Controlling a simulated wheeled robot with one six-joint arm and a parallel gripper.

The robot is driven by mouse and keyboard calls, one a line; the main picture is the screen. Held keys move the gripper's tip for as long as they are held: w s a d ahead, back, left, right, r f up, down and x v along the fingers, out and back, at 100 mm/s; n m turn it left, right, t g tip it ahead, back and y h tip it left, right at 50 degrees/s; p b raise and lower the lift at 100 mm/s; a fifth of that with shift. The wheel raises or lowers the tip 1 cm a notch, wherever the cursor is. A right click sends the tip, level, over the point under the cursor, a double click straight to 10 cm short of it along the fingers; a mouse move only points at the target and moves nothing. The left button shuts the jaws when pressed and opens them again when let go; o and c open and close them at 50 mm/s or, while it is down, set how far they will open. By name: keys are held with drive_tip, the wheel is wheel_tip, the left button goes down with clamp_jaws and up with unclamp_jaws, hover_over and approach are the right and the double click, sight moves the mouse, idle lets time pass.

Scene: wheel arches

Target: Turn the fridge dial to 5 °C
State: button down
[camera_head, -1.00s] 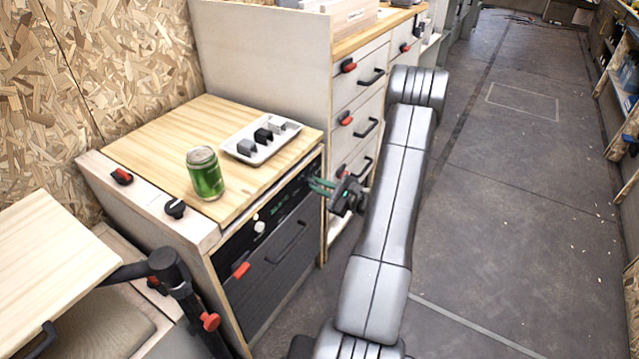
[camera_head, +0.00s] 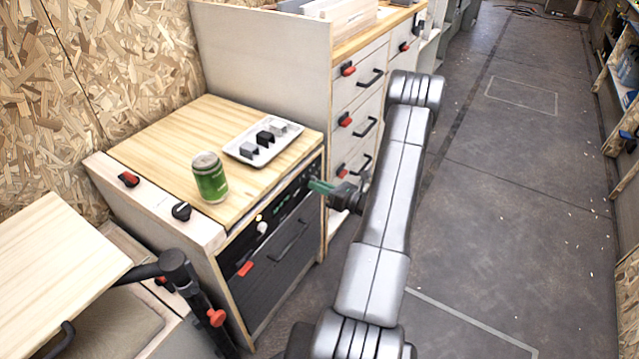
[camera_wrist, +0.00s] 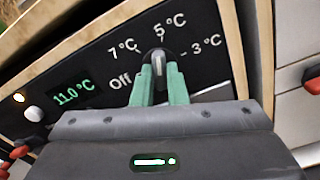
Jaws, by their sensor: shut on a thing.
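The fridge dial (camera_wrist: 158,62) is a dark knob with a pale pointer line on the black panel (camera_wrist: 100,60). Labels Off, 7 °C, 5 °C and 3 °C run around it in the wrist view. The pointer line stands nearly upright, close to the 5 °C label (camera_wrist: 170,25). My gripper (camera_wrist: 160,85) has green fingers on both sides of the dial and is shut on it. In the head view my gripper (camera_head: 318,187) is at the right end of the fridge front (camera_head: 275,265), and the dial is hidden there. A green display (camera_wrist: 73,93) reads 11.0 °C.
A green can (camera_head: 210,178) and a white tray (camera_head: 245,152) with small blocks stand on the wooden top above the fridge. A drawer cabinet (camera_head: 350,95) stands behind my gripper. Open floor (camera_head: 500,200) lies to the right.

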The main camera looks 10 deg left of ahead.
drive_tip(key=shift+m, duration=0.7)
drive_tip(key=shift+p, duration=0.3)
drive_tip(key=c, duration=1.4)
unclamp_jaws()
drive_tip(key=shift+c, duration=0.2)
drive_tip(key=shift+d, duration=0.15)
drive_tip(key=p+v, duration=0.1)
drive_tip(key=v, duration=1.2)
drive_tip(key=shift+s+d, duration=0.15)
drive_tip(key=shift+d, duration=0.15)
